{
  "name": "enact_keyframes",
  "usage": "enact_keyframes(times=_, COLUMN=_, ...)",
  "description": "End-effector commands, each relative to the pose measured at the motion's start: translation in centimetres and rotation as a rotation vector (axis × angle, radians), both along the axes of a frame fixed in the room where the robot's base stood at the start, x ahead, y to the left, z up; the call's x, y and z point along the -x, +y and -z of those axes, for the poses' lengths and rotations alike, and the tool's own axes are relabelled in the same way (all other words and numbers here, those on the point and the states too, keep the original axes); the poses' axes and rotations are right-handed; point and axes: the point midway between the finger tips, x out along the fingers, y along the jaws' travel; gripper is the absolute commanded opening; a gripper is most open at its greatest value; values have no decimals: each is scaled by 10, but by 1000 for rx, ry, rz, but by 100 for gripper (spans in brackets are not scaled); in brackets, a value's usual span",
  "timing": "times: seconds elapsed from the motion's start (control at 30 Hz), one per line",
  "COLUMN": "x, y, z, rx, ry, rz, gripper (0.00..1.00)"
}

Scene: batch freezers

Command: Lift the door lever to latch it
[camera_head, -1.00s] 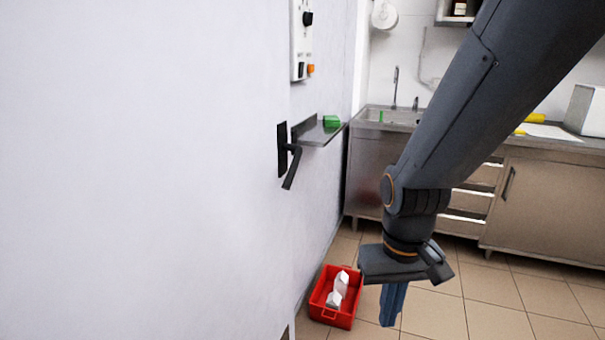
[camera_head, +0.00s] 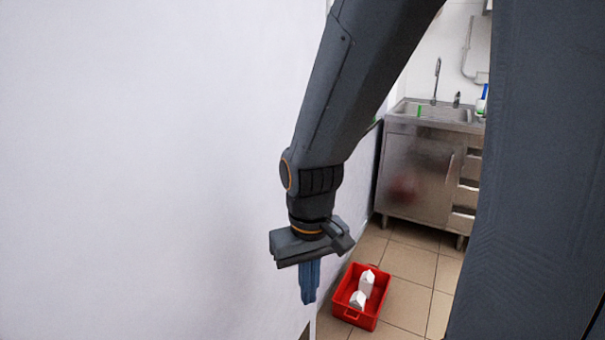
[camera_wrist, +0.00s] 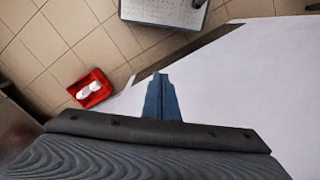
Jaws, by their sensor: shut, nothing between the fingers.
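The white door (camera_head: 150,170) fills the left of the head view. Its black lever is not visible now; my arm crosses in front of the area beside the door's right part. My gripper (camera_head: 309,296) points down in front of the door's right part, with its blue fingers together and nothing between them. In the wrist view the shut blue fingers (camera_wrist: 160,88) show against the white door panel (camera_wrist: 240,80) and its dark bottom edge. I cannot tell the exact gap between fingers and door.
A red crate (camera_head: 343,309) with white cartons (camera_head: 366,284) stands on the tiled floor (camera_head: 410,262), right of my gripper. A steel sink cabinet (camera_head: 415,175) stands behind. In the wrist view a grey perforated object (camera_wrist: 165,10) is at the top.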

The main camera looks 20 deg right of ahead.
Motion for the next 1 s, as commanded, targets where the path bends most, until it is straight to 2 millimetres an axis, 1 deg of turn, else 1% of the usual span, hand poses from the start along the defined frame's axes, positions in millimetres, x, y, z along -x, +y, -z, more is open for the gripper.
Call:
enact_keyframes(times=0.4, x=0, y=-1, z=0, rx=-3, ry=5, rz=9, gripper=0)
enact_keyframes(times=0.47, x=1, y=-3, z=2, rx=-14, ry=20, rz=35, gripper=0)
enact_keyframes(times=0.57, x=6, y=-9, z=6, rx=-61, ry=81, rz=133, gripper=0)
enact_keyframes(times=0.67, x=9, y=-14, z=10, rx=-159, ry=174, rz=299, gripper=0)
enact_keyframes(times=0.77, x=5, y=-17, z=10, rx=-314, ry=270, rz=497, gripper=0)
enact_keyframes(times=0.87, x=-11, y=-21, z=4, rx=-502, ry=335, rz=685, gripper=0)
enact_keyframes(times=0.97, x=-38, y=-34, z=-7, rx=-715, ry=360, rz=858, gripper=0)
enact_keyframes(times=1.0, x=-51, y=-43, z=-13, rx=-806, ry=357, rz=921, gripper=0)
